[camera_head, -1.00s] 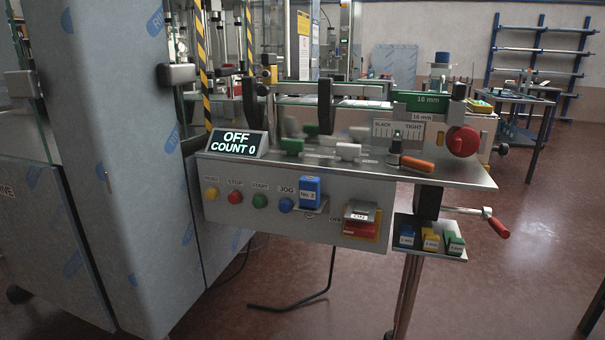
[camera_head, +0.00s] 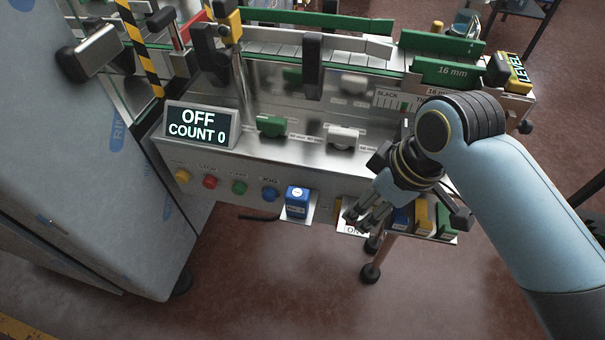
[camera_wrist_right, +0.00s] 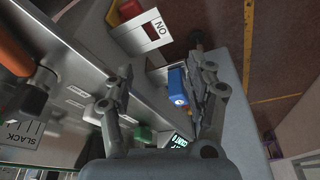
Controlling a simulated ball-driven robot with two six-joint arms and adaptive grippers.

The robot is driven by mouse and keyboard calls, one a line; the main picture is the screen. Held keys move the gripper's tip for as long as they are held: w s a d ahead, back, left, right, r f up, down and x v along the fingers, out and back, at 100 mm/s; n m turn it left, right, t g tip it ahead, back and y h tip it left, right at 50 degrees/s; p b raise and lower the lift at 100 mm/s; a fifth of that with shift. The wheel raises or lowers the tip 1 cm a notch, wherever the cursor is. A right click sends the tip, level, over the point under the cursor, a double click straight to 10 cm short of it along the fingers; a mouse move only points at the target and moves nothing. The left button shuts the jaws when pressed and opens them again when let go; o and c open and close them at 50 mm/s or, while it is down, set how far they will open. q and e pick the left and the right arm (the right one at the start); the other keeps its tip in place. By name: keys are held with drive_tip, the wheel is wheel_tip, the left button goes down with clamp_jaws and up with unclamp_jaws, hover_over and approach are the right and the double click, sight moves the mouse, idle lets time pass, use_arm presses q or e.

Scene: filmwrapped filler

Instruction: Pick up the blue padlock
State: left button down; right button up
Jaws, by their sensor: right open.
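A blue block-like padlock (camera_head: 297,202) with a pale label sits on a small metal bracket (camera_head: 313,207) at the front of the machine panel, right of the blue button. It also shows in the right wrist view (camera_wrist_right: 177,86), between my spread fingers but farther off. My right gripper (camera_head: 364,216) is open and empty, to the right of the padlock and apart from it, in front of the switch plate marked ON. The fingers (camera_wrist_right: 164,72) also show in the wrist view. My left gripper is not in view.
A small tray (camera_head: 424,237) with blue, yellow and green blocks lies right of my gripper, partly hidden by it. Green (camera_head: 271,126) and white (camera_head: 343,137) knobs stand on the metal top. A display (camera_head: 202,124) reads OFF, COUNT 0. A wrapped cabinet (camera_head: 85,150) stands left.

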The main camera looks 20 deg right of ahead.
sight(300, 193)
drive_tip(key=w+a+n+y, duration=0.1)
drive_tip(key=w+a+n, duration=0.1)
drive_tip(key=w+a, duration=0.1)
drive_tip(key=w+a+n+y, duration=0.1)
drive_tip(key=w+a+n, duration=0.1)
drive_tip(key=w+a, duration=0.2)
drive_tip(key=shift+w+a+n+p, duration=0.25)
drive_tip(key=shift+w+n+p, duration=0.05)
drive_tip(key=shift+n+p, duration=0.1)
drive_tip(key=shift+x, duration=3.15)
drive_tip(key=shift+c, duration=0.4)
clamp_jaws()
